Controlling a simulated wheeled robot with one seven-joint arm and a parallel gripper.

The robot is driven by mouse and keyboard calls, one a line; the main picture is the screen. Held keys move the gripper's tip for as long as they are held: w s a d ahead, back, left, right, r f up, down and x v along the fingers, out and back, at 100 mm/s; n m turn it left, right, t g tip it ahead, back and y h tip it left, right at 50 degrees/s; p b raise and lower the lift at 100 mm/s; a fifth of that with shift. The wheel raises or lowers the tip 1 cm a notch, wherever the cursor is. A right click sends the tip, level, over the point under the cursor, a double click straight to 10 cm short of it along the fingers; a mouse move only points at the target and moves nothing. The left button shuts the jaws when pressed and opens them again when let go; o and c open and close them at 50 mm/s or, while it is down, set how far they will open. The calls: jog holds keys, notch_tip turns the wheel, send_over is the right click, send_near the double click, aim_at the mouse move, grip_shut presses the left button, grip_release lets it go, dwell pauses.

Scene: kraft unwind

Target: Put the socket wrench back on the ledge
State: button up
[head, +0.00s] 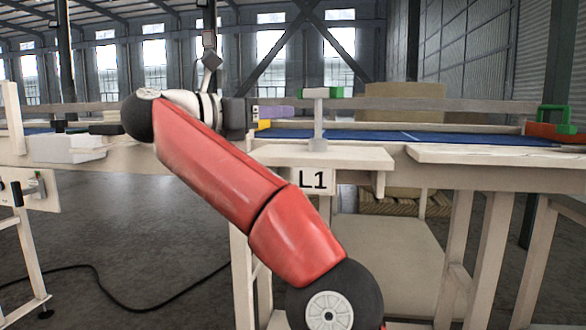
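The pale ledge (350,157) marked L1 juts from the front of the workbench, right of my arm. A grey T-shaped piece (319,120) stands upright at its back edge; I cannot tell whether it is a fixture or a tool. My gripper (240,114) is a dark block at the end of my arm, left of the ledge and higher than it. A purple piece (273,112) shows just right of my gripper; I cannot tell whether the two touch. The gripper's fingers cannot be made out. I cannot identify the socket wrench with certainty.
A blue bench surface (450,138) lies behind the ledge. Green parts (337,92) show above the rail, and a red-orange block with a green handle (553,128) stands at the far right. The ledge's front top looks clear.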

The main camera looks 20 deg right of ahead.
jog(key=a+r+n+t, duration=0.5)
jog(key=a+n+t, duration=0.4)
jog(key=a, duration=0.1)
jog(key=a+r+n+t, duration=0.5)
jog(key=a+n+t, duration=0.4)
jog(key=a+f+n+t+y, duration=0.1)
jog(key=a+f+n+y, duration=0.4)
jog(key=n+y, duration=0.75)
jog(key=a+f+n+t+y, duration=0.1)
jog(key=a+f+n+y, duration=0.4)
jog(key=n+y, duration=0.75)
jog(key=s+d+f+n+g+h, duration=0.2)
jog(key=d+f+n+g, duration=0.2)
jog(key=f, duration=0.6)
jog(key=s+d+f+n+g+h, duration=0.25)
jog(key=d+f+g, duration=0.2)
jog(key=f, duration=0.45)
jog(key=s+d+f+n+g+h, duration=0.1)
jog(key=s+d+f+g, duration=0.3)
jog(key=s+d+f, duration=0.3)
jog(key=s+d+f+n+g+h, duration=0.1)
jog(key=s+d+f+g, duration=0.4)
jog(key=s+f, duration=0.8)
jog(key=d+f+h, duration=0.1)
jog(key=d+f, duration=0.1)
jog(key=d, duration=0.1)
jog(key=shift+p, duration=0.4)
